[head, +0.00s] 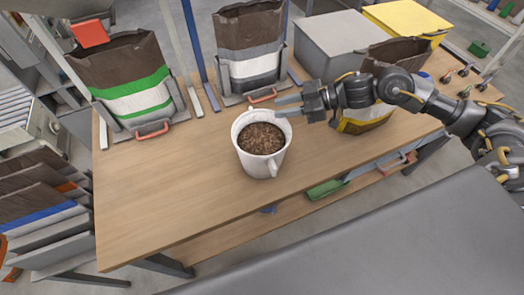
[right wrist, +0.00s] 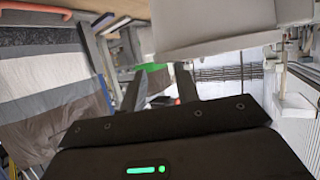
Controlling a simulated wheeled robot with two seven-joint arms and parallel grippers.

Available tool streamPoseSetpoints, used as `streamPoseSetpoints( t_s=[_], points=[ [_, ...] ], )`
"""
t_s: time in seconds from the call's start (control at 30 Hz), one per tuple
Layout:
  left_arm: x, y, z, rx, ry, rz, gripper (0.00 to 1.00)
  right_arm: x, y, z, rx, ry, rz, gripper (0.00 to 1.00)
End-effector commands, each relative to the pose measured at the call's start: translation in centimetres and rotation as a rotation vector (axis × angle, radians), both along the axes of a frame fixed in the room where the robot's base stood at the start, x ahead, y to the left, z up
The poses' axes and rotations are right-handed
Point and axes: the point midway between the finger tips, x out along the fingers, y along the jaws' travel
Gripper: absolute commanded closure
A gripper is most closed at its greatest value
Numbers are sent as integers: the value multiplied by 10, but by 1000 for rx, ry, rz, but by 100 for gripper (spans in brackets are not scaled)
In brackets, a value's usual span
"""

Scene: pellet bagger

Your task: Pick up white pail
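The white pail (head: 246,161) stands upright on the wooden table in the head view, filled with brown pellets (head: 261,138). Its handle is on the side toward me. My right gripper (head: 276,107) comes in from the right, and its two fingers point left by the pail's far right rim. In the right wrist view the picture is upside down. The fingers (right wrist: 160,88) are apart with nothing seen held between them. The pail's white side (right wrist: 210,22) fills the top there. I cannot tell whether a finger touches the rim. My left gripper is out of view.
A green-banded bag (head: 135,85) and a grey-banded bag (head: 250,45) stand in holders along the table's back. A third bag (head: 395,55) stands behind my right arm. A grey box (head: 335,40) is at the back. The table's front left (head: 150,210) is clear.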

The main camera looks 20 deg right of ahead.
Motion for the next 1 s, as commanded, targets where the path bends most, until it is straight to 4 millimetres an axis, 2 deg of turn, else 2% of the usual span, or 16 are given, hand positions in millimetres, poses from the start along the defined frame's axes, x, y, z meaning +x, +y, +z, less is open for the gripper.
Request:
streamPoseSetpoints(
  t_s=[0.13,0.3,0.57,0.6,0.83,1.0],
  points=[
    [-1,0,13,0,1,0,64,7,22,-5,4,1,3,69],
    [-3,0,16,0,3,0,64,15,37,-15,2,0,1,69],
    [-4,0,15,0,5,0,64,16,40,-18,1,-1,1,69],
    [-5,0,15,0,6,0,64,16,40,-18,1,-1,1,70],
    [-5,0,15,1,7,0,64,16,40,-18,1,-1,1,100],
    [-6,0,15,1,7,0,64,16,40,-18,0,0,1,100]
  ],
)
